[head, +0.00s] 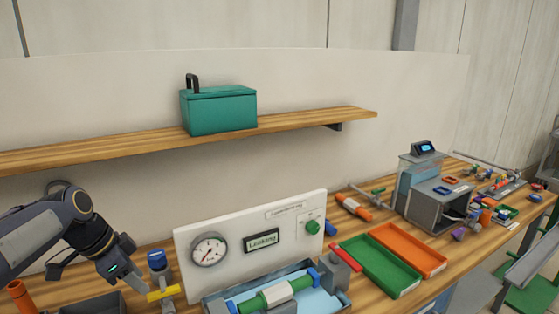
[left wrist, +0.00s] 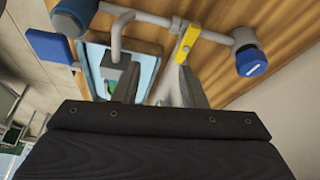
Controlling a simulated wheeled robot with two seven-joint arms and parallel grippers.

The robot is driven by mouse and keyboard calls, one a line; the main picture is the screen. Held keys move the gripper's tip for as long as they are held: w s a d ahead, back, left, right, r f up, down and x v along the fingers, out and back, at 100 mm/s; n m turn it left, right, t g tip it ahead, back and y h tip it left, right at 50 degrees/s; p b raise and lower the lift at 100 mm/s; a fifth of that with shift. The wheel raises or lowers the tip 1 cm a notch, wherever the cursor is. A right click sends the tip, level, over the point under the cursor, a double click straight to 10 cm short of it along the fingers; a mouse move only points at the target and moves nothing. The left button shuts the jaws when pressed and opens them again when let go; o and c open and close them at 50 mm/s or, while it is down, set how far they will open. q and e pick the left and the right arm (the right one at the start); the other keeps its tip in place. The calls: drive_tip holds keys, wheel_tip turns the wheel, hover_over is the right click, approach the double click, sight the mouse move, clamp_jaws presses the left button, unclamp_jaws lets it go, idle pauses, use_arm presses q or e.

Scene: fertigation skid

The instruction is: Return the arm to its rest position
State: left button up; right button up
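My left arm comes in from the left in the head view, and its gripper (head: 142,288) is beside a yellow valve handle (head: 163,294). A blue-capped fitting (head: 157,260) stands behind the handle. My right gripper is not in view.
A white panel (head: 290,255) has a gauge (head: 209,250) and a display that appears to read "Leaking" (head: 262,239). A blue tray (head: 335,297) holds a green cylinder (head: 250,303). Green (head: 398,288) and orange (head: 425,262) trays lie right. A shelf (head: 300,118) carries a teal box (head: 220,110).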

use_arm(q)
drive_tip(key=s+d+f+n+t, duration=0.1)
drive_tip(key=s+d+f+n, duration=0.1)
drive_tip(key=s, duration=0.5)
drive_tip(key=s+d+f+n+t, duration=0.1)
drive_tip(key=s+d+f+n, duration=0.1)
drive_tip(key=s+d+n, duration=0.3)
drive_tip(key=s+d+f+n, duration=0.2)
drive_tip(key=s+d+n, duration=0.2)
drive_tip(key=s, duration=0.6)
drive_tip(key=shift+s+d+t, duration=0.35)
drive_tip(key=shift+d+t, duration=0.05)
drive_tip(key=shift+d, duration=0.15)
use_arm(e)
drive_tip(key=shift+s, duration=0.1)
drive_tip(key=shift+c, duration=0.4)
